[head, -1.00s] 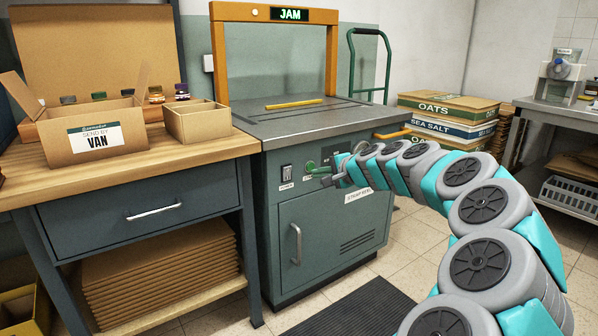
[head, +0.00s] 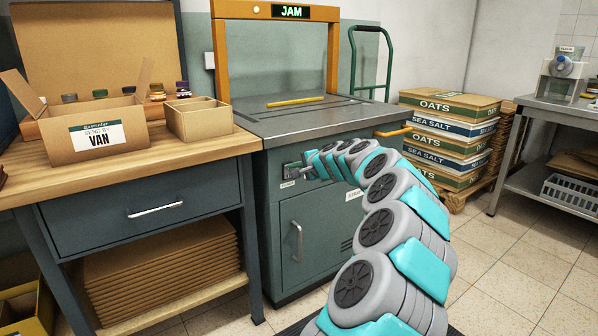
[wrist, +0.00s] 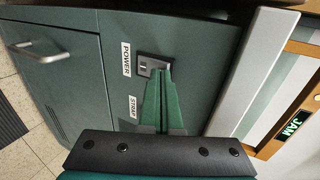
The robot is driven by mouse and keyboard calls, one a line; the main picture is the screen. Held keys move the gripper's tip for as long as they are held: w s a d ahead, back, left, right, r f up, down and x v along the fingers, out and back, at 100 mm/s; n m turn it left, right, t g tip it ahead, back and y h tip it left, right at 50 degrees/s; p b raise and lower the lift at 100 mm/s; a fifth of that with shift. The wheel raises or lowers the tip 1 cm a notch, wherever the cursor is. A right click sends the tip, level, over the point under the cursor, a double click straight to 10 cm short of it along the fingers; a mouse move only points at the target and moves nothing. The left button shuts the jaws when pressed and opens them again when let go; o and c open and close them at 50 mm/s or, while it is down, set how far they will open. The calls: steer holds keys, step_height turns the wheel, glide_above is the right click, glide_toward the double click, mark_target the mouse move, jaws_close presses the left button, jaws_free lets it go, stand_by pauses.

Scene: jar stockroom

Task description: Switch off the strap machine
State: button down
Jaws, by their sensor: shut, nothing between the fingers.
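The strap machine (head: 313,225) is a grey-green cabinet with a steel top and an orange arch. Its display (head: 290,11) reads JAM. In the wrist view the power switch (wrist: 143,66) sits on a plate beside the label POWER (wrist: 126,59). My gripper (wrist: 163,72) is shut and empty, its green fingertips at the edge of the switch plate, partly covering it. I cannot tell whether they touch it. In the head view my gripper (head: 305,174) is at the front panel, and my arm hides the panel right of the switch.
A yellow strap piece (head: 295,102) lies on the machine top. A label STRAP (wrist: 133,107) is on the panel. A bench (head: 190,150) with a VAN box (head: 100,155) stands at left. Stacked sacks (head: 450,130) and a side table (head: 560,110) are at right.

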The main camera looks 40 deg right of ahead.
steer(key=shift+w+r+p, duration=0.1)
steer(key=shift+r+p, duration=0.05)
steer(key=shift+p, duration=0.15)
steer(key=shift+w+g+p, duration=0.25)
steer(key=shift+g+p, duration=0.05)
steer(key=shift+p, duration=0.6)
steer(key=shift+r+p, duration=0.6)
steer(key=shift+r, duration=0.25)
